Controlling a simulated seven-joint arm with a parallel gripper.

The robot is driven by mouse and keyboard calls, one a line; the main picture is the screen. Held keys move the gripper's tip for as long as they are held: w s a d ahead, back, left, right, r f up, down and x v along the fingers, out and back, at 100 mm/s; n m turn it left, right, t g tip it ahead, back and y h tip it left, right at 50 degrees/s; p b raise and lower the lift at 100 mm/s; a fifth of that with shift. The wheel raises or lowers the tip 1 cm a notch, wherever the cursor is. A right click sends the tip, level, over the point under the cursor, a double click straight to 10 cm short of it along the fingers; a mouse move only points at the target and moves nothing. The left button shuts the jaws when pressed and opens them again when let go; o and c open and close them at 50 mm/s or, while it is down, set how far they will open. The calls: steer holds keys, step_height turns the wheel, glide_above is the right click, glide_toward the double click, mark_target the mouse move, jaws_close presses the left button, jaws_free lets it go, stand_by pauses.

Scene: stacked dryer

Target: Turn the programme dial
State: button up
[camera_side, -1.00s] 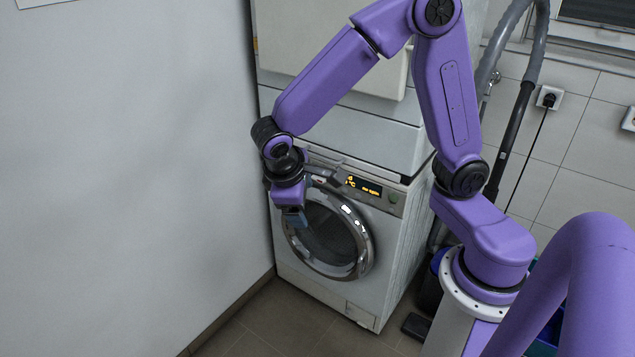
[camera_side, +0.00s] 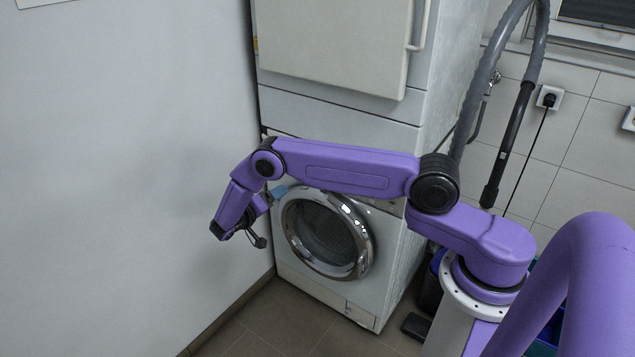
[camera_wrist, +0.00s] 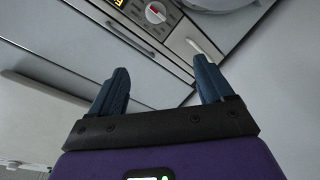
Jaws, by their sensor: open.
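The programme dial (camera_wrist: 155,12) is a round knob with a pale and red face on the washer's control panel. It shows near the top edge of the wrist view, and my arm hides it in the side view. My gripper (camera_wrist: 163,80) is open and empty, with its two blue fingers spread apart. The dial lies beyond the fingertips in the picture, apart from them. In the side view a blue fingertip (camera_side: 279,191) shows at the washer's upper left, beside the door.
The washer's round door (camera_side: 328,233) is closed below the panel. A lit orange display (camera_wrist: 117,3) and a pale handle (camera_wrist: 198,48) flank the dial. The dryer (camera_side: 340,115) is stacked above. A bare wall (camera_side: 130,160) stands close on the left.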

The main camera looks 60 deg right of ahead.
steer(key=s+d+f+m+h, duration=0.2)
steer(key=d+f+m, duration=0.1)
steer(key=d+f, duration=0.35)
steer(key=shift+t, duration=0.3)
steer(key=d, duration=0.5)
steer(key=w+d, duration=0.1)
steer(key=d, duration=0.5)
steer(key=w+d, duration=0.1)
steer(key=d, duration=0.4)
steer(key=shift+d+f, duration=0.25)
steer(key=shift+f, duration=0.05)
steer(key=shift+c, duration=0.3)
steer(key=c, duration=1)
